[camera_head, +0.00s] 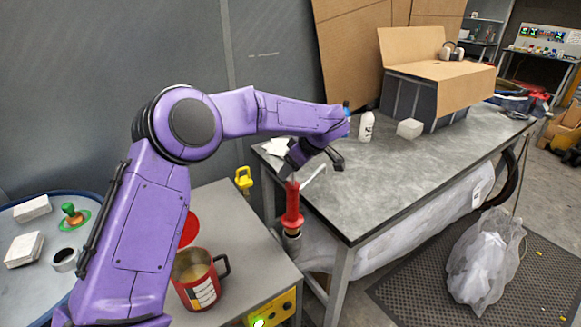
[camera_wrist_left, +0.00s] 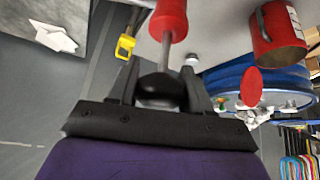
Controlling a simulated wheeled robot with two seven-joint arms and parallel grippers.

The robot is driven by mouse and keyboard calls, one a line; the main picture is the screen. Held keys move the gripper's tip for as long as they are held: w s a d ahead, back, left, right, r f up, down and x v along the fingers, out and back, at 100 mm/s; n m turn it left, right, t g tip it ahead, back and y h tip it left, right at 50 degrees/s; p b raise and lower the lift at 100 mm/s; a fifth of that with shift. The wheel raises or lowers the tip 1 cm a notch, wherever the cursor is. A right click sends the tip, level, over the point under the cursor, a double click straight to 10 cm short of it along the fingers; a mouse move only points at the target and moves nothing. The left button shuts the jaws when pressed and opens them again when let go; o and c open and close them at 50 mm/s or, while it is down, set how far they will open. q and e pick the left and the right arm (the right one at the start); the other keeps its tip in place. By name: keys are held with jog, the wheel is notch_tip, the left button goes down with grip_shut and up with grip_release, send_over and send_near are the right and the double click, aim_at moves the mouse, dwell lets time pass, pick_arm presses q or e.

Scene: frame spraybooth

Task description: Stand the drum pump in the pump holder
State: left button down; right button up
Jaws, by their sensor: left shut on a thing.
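The drum pump (camera_head: 291,208) has a red body and a thin grey rod above it. It hangs roughly upright in front of the left corner of the grey table. My left gripper (camera_head: 316,155) is above it. In the left wrist view my gripper (camera_wrist_left: 162,88) is shut on the pump's dark handle, with the rod and red body (camera_wrist_left: 169,18) extending beyond it. A grey cylindrical piece (camera_head: 292,238) shows just under the red body; I cannot tell whether it is the pump holder or part of the pump. My right gripper is not in view.
A red can (camera_head: 197,282) stands on the low grey cabinet (camera_head: 232,225), near a yellow clip (camera_head: 243,178). The grey table (camera_head: 420,150) holds a white bottle (camera_head: 366,126), a white block (camera_head: 410,129) and a cardboard box (camera_head: 440,78). A blue-rimmed drum (camera_head: 20,200) stands left.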

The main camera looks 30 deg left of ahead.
aim_at(290, 184)
pick_arm(q)
jog(key=shift+f+b, duration=0.9)
jog(key=shift+f, duration=1.6)
dwell(0.9)
jog(key=shift+c, duration=2)
grip_release()
jog(key=shift+s+f, duration=0.15)
jog(key=shift+f, duration=0.05)
jog(key=b+v, duration=0.1)
jog(key=v, duration=1)
